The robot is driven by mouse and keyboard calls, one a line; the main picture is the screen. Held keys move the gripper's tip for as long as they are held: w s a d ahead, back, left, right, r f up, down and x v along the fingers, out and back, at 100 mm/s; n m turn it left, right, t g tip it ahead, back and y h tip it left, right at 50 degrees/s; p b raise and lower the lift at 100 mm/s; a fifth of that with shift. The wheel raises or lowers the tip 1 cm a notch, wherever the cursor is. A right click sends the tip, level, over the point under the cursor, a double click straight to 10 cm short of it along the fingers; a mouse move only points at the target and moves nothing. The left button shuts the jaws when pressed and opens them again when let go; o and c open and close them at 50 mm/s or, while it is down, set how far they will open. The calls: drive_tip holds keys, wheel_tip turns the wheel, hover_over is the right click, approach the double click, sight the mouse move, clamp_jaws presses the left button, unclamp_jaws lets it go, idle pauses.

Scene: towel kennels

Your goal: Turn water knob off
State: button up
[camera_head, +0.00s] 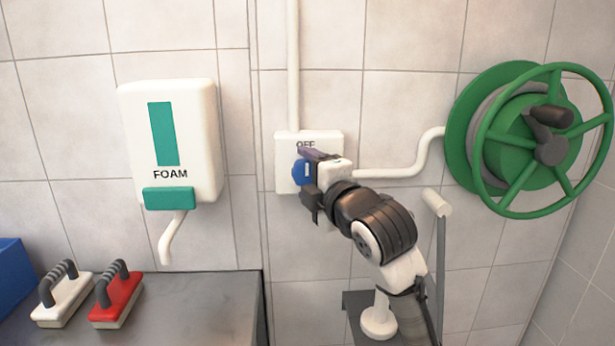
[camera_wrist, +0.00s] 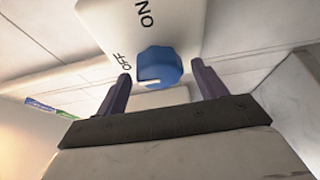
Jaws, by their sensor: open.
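The blue water knob (camera_head: 298,172) sits on a white wall plate (camera_head: 283,147) marked OFF at its top. The knob (camera_wrist: 158,63) also shows in the wrist view, with a white mark near its lower edge; OFF is to its left and ON above it there. I cannot tell exactly which label the mark points at. My gripper (camera_head: 306,174) is open in front of the knob, one finger above and one below in the head view. In the wrist view the fingers (camera_wrist: 161,82) stand on either side of the knob, apart from it. My arm hides part of the plate.
A green hose reel (camera_head: 497,171) is mounted on the right, with a white pipe (camera_head: 395,172) running to the plate. A foam dispenser (camera_head: 205,130) hangs at the left. Below it, a white brush (camera_head: 60,302) and a red brush (camera_head: 120,300) lie on a grey counter (camera_head: 205,310).

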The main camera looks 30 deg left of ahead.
drive_tip(key=b+v, duration=0.2)
drive_tip(key=v, duration=1.1)
drive_tip(key=shift+d+b, duration=0.15)
drive_tip(key=shift+b, duration=0.2)
drive_tip(key=shift+s, duration=0.15)
